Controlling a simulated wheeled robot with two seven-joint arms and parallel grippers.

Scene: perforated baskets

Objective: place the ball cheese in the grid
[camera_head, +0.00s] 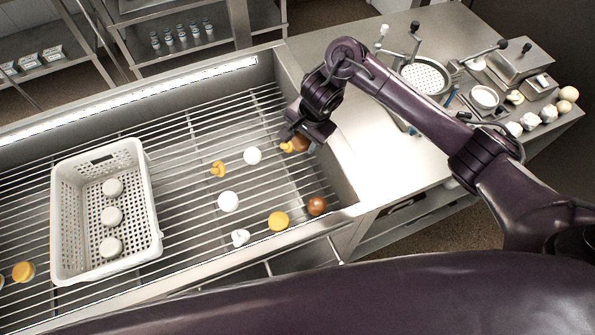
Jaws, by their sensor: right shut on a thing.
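My right gripper (308,133) reaches down at the right end of the metal grid (185,203) and is shut on a brown rounded cheese (300,143). The fingers hide part of it. A small orange piece (287,147) shows right beside it; I cannot tell whether it is part of the same cheese. Whether the held cheese touches the bars is unclear. White balls (252,156) (228,201) and a brown ball (317,205) lie on the grid. My left gripper is not in view.
A white perforated basket (152,215) with three white cheeses stands on the grid at left. An orange pear-shaped cheese (218,168), a yellow round one (278,221) and a small white one (240,237) lie nearby. Steel walls edge the grid; a counter (375,150) with tools adjoins it at right.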

